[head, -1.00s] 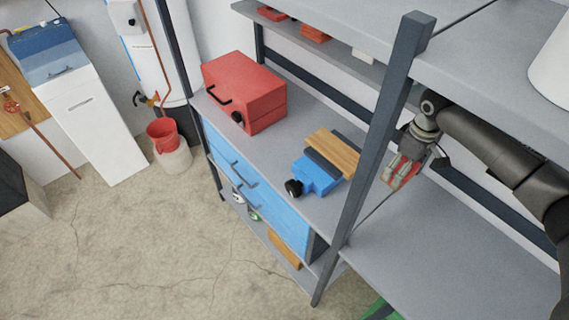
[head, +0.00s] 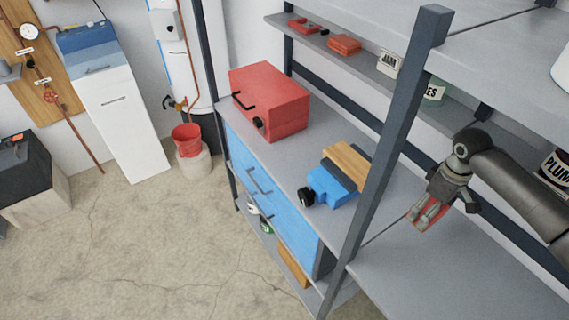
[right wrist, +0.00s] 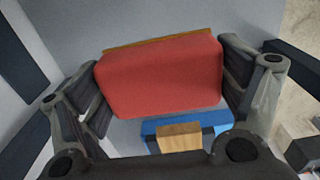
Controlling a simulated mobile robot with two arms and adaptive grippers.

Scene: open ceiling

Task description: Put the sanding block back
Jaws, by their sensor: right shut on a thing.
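The sanding block (right wrist: 160,78) is red with a thin tan edge and fills the middle of the right wrist view. My right gripper (head: 432,212) is shut on it, with a finger at each end. In the head view the block (head: 421,216) shows partly behind the fingers, over the grey shelf board beside the dark upright post. Whether the block touches the board is hard to tell. My left gripper is not in view.
A dark post (head: 385,150) stands left of my gripper. Beyond it are a blue vise (head: 330,187) with a wooden piece (head: 347,165) and a red toolbox (head: 270,100). A back shelf (head: 330,62) holds red items and jars. The front board (head: 440,275) is clear.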

